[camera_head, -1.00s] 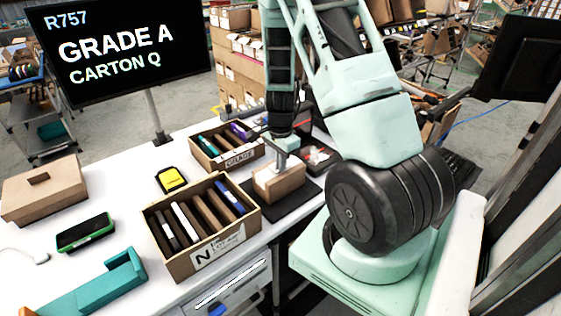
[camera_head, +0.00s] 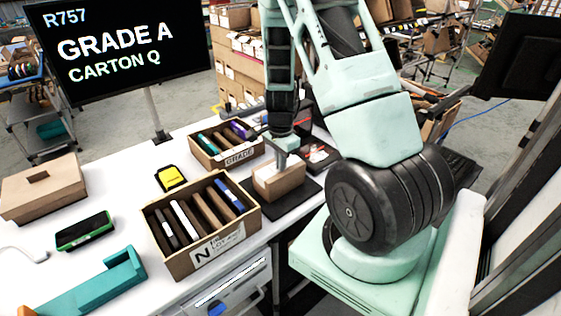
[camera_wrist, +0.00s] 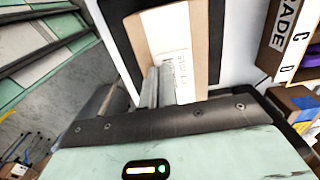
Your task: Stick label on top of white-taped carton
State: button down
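A small brown carton (camera_head: 279,185) sits on a dark mat at the right end of the table. In the wrist view, the carton (camera_wrist: 207,60) has a wide white strip (camera_wrist: 167,27) along its top, with faint printing near my fingers. My gripper (camera_head: 281,157) points down at the carton's top, at or just above it. In the wrist view, my gripper's fingers (camera_wrist: 160,88) are close together over the strip and look shut. I cannot tell whether a label is between them. The fingers hide part of the carton's top.
The dark mat (camera_head: 296,203) surrounds the carton. An open divided box marked N (camera_head: 218,245) stands to its left, and a GRADE box (camera_head: 239,157) stands behind. A screen (camera_head: 115,50) reads GRADE A, CARTON Q. A lidded carton (camera_head: 40,188) and a teal holder (camera_head: 90,288) lie farther left.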

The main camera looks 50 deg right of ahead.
dwell(0.3)
jog(key=c, duration=1.6)
grip_release()
notch_tip(320, 180, up, 23)
jog(key=p, duration=0.6)
jog(key=shift+r, duration=0.15)
